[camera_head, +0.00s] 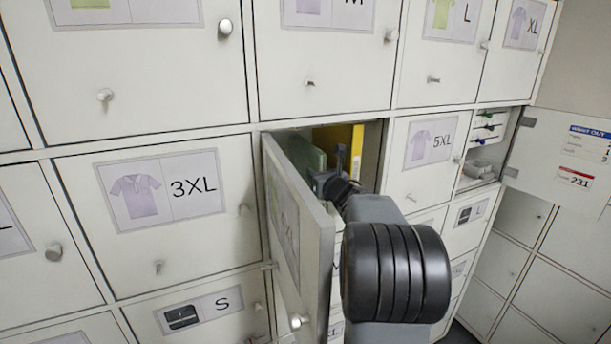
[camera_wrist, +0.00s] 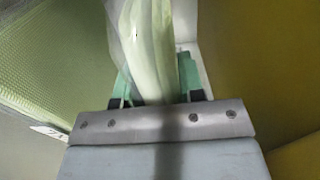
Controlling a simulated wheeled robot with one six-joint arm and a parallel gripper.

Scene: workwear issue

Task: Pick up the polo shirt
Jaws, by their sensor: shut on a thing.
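A pale green folded bundle in clear wrapping, apparently the polo shirt (camera_wrist: 146,45), stands between the green fingers of my gripper (camera_wrist: 155,82) in the wrist view. My gripper is shut on it. In the head view my gripper (camera_head: 335,172) reaches into an open compartment, and the arm hides much of the opening. A green surface (camera_head: 307,155) shows in there just left of the gripper; I cannot tell if it is the held bundle.
The compartment's door (camera_head: 300,225) stands open to the left of my arm. A yellow surface (camera_head: 345,138) lines the right of the opening, close beside the gripper in the wrist view (camera_wrist: 265,60). Shut labelled lockers surround it. Another door (camera_head: 565,150) stands open at right.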

